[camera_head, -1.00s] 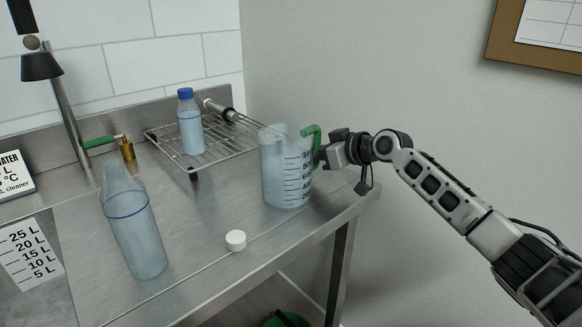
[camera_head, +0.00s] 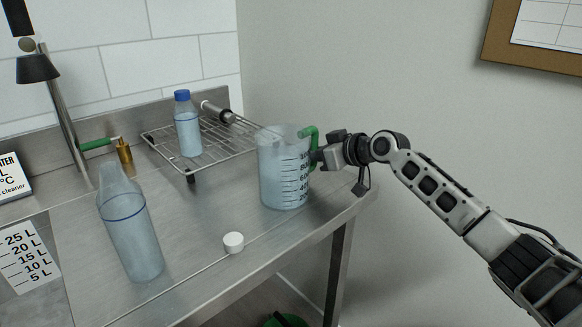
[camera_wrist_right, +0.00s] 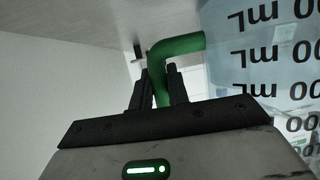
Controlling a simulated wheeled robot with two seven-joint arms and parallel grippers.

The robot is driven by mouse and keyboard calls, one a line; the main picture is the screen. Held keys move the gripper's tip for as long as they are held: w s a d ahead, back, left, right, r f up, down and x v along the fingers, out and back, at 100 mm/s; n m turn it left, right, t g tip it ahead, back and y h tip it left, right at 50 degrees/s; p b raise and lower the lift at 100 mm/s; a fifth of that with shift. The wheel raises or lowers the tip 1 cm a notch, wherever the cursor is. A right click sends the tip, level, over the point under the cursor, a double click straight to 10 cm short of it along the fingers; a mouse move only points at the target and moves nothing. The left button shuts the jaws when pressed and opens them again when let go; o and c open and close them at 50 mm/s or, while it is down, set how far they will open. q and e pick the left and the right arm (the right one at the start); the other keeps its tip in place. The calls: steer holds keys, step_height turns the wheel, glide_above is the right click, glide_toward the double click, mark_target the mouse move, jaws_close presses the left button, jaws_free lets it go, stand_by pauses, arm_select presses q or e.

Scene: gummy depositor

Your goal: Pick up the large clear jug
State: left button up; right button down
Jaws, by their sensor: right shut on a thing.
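The large clear jug (camera_head: 283,178) has black volume marks and a green handle (camera_head: 311,132). It is upright at the right end of the steel table, and I cannot tell whether its base touches the top. My right gripper (camera_head: 318,156) is at the handle, on the jug's right side. In the right wrist view the two black fingers (camera_wrist_right: 158,88) are shut on the green handle (camera_wrist_right: 178,46), with the jug's printed wall (camera_wrist_right: 262,50) beside them. My left gripper is not in view.
A tall clear bottle (camera_head: 131,235) and a white cap (camera_head: 233,242) are on the steel table (camera_head: 195,225). A wire rack (camera_head: 212,150) behind holds a blue-capped bottle (camera_head: 188,128). A brass tap with a green handle (camera_head: 124,150) is at the back left.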

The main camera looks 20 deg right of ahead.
steer(key=shift+r, duration=0.25)
